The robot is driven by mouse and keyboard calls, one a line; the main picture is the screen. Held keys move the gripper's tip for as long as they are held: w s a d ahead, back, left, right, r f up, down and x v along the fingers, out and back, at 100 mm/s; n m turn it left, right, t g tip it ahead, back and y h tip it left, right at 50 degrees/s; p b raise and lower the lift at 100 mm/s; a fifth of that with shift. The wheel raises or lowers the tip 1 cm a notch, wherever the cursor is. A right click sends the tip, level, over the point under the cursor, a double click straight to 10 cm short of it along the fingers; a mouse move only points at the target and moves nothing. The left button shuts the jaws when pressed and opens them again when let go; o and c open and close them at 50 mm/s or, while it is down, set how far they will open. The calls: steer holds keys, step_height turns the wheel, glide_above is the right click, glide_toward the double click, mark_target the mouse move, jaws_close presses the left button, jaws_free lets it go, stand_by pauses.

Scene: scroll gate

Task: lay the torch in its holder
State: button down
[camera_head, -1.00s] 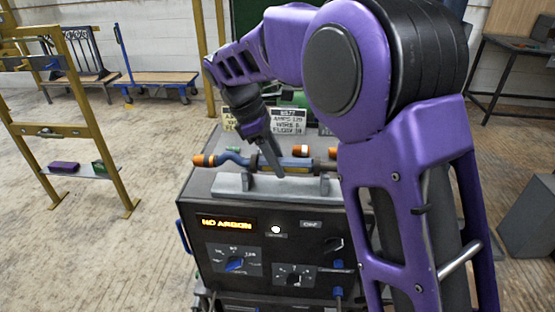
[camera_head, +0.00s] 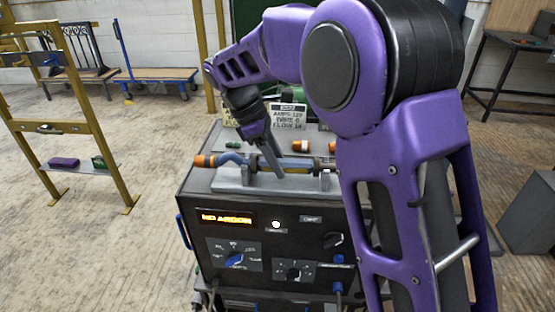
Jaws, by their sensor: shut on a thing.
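The torch (camera_head: 237,159) has a blue curved body and an orange end at the left. It lies roughly level along the top of the dark welding machine (camera_head: 195,184). The grey holder (camera_head: 232,181) is a low cradle with upright ends on the machine's front top edge. My gripper (camera_head: 277,172) points down at the holder, shut on the torch near its middle. The torch is at or just over the holder; I cannot tell whether it touches.
The machine's front panel has a lit display (camera_head: 227,219) and knobs. A sign card (camera_head: 288,117) and small orange-ended parts (camera_head: 301,146) are behind the torch. A yellow frame (camera_head: 95,120) stands at left, a workbench (camera_head: 510,60) at back right.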

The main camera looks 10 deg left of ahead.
steer(key=shift+c, duration=1.8)
jaws_free()
steer(key=p+v, duration=0.2)
steer(key=v, duration=1.5)
steer(key=shift+a+r+p, duration=0.2)
steer(key=shift+p, duration=0.1)
